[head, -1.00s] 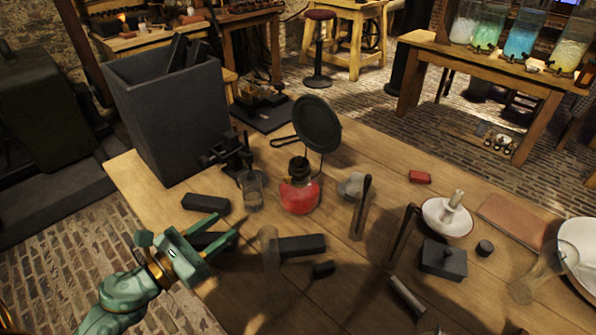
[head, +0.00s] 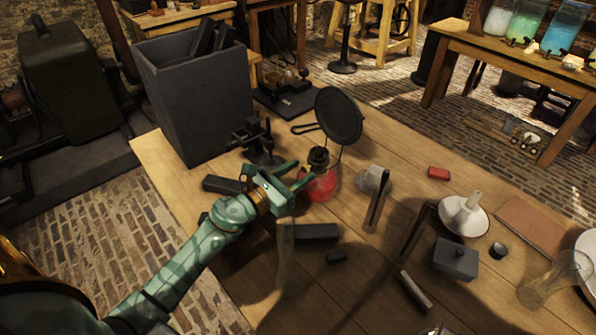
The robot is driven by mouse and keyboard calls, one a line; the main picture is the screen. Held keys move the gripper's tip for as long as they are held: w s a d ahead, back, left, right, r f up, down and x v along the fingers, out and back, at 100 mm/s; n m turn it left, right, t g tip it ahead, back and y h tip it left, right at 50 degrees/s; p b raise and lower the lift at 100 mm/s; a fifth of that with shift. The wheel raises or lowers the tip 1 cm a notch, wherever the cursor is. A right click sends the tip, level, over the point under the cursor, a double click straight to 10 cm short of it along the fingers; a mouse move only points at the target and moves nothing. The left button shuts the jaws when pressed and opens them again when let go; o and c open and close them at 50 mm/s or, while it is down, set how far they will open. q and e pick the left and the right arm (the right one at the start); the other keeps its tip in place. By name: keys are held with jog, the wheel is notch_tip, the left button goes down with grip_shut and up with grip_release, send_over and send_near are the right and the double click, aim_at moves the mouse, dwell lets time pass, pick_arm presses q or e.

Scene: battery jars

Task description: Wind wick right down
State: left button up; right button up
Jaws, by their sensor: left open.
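The spirit lamp (head: 324,187) is a round glass flask with red liquid, standing on the wooden table at the centre of the head view. Its dark burner cap (head: 318,156) sits on the neck; the wick itself is too small to make out. A round black disc (head: 339,115) on a thin stand rises behind the lamp. My left gripper (head: 304,173) is open, its fingers pointing right, close to the lamp's left side and overlapping part of it. I cannot tell whether it touches the glass. My right gripper is not in view.
A tall dark bin (head: 200,105) stands at the back left, with a black clamp stand (head: 258,142) before it. Right of the lamp are a clear glass piece (head: 373,179), dark upright tool (head: 378,202), white candle dish (head: 464,217) and grey box (head: 455,260). Dark blocks lie in front.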

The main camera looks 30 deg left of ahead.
pick_arm(q)
jog(key=shift+w+d, duration=0.1)
jog(key=shift+w, duration=0.2)
grip_shut()
